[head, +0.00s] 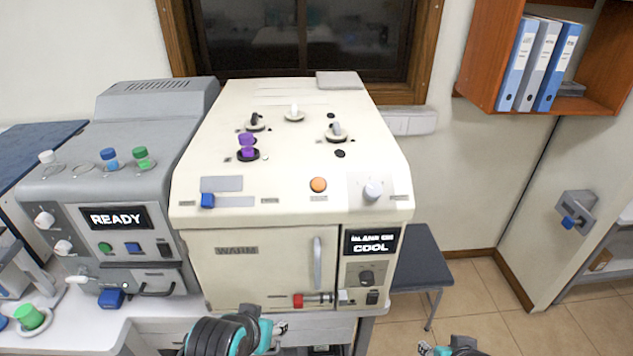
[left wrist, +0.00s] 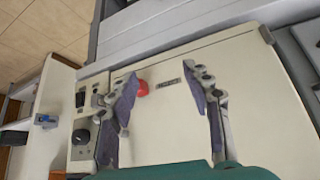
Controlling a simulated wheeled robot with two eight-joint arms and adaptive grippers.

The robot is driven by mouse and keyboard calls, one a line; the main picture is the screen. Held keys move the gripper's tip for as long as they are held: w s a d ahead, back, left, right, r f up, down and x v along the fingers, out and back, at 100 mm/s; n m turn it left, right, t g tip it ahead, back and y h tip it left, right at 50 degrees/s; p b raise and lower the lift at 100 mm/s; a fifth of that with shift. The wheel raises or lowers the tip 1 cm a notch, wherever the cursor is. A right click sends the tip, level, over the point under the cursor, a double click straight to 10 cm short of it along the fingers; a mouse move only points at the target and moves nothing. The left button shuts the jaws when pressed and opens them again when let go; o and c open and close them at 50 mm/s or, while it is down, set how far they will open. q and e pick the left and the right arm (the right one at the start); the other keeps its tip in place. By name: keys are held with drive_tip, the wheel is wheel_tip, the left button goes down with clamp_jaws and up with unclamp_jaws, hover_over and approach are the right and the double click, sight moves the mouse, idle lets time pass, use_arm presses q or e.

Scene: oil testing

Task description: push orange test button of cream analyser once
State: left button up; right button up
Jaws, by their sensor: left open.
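The cream analyser (head: 292,145) stands on the bench in the middle of the head view. Its orange test button (head: 318,185) is on the front part of the sloping top, left of a white knob (head: 373,189); nothing covers it. My left gripper (head: 280,328) is low in front of the analyser, below the button and apart from it. In the left wrist view my left gripper (left wrist: 162,78) is open, its fingers apart and empty before a cream panel. The orange button is not visible there. My right gripper (head: 438,349) barely shows at the bottom edge; its jaws are unclear.
The analyser's display (head: 372,241) reads COOL. A red-ended part (head: 298,300) sits low on its front; a red knob (left wrist: 142,88) shows between the fingers in the wrist view. A grey machine (head: 125,190) reading READY stands left. A dark stool (head: 416,258) stands right, beside open floor.

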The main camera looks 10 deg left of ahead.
idle(0.3)
use_arm(q)
clamp_jaws()
idle(1.2)
